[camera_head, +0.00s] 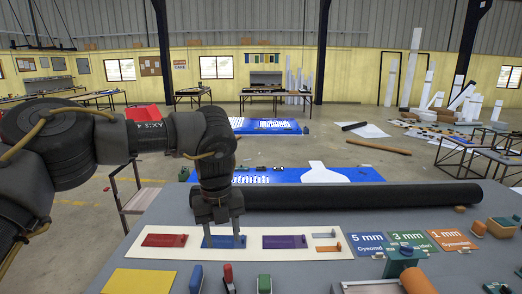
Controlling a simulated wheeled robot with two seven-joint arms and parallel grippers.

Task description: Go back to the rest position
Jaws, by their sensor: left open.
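My left gripper (224,241) points down over a cream board on the table. Its two fingers are apart, on either side of a blue plate (224,242) on that board. I cannot tell whether the fingertips touch the plate or the board. No object shows lifted in the gripper. My left arm comes in from the left edge and bends down to the gripper. My right gripper does not show.
The cream board (130,254) also holds a red plate (164,240) and a purple plate (284,242). A black roll (360,195) lies behind it. A yellow sheet (140,281), blue, orange and green cards, and several small tools lie around on the grey table (310,273).

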